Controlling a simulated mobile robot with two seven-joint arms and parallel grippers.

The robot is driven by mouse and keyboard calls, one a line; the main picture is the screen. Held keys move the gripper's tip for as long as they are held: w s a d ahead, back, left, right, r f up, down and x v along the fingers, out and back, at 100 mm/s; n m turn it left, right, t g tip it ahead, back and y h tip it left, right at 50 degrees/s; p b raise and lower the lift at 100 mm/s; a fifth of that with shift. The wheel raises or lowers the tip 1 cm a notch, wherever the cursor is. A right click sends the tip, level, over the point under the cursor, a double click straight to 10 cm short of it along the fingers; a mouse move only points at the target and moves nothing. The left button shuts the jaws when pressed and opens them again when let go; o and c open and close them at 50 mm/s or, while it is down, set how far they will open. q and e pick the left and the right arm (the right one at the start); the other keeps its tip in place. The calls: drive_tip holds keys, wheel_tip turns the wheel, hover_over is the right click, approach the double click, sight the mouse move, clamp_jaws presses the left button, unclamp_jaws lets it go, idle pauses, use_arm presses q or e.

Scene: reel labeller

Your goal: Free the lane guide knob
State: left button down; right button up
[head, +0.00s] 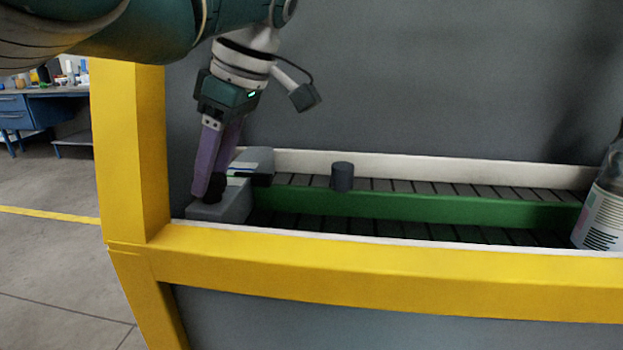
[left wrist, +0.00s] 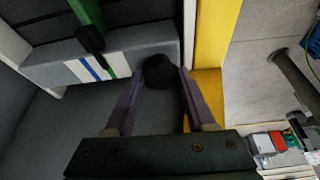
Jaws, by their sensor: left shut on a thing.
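A black knob (head: 217,186) sits on a grey block (head: 222,210) at the left end of the conveyor. My left gripper (head: 207,195) points down at it, its purple fingers shut on the knob. In the left wrist view the knob (left wrist: 158,71) shows between the two fingertips (left wrist: 163,78). The green lane guide (head: 400,209) runs lengthwise along the conveyor. Its end shows in the left wrist view (left wrist: 88,14), near blue, white and green stripes on the grey block. My right gripper is not in view.
A dark cylinder (head: 342,176) stands at the lane guide. A labelled bottle (head: 602,215) stands at the conveyor's right end. A yellow frame (head: 380,275) runs along the front, with a yellow post (head: 130,150) at left. A grey wall (head: 420,80) rises behind.

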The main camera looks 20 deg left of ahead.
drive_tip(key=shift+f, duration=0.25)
use_arm(q)
drive_tip(key=shift+c, duration=1.2)
unclamp_jaws()
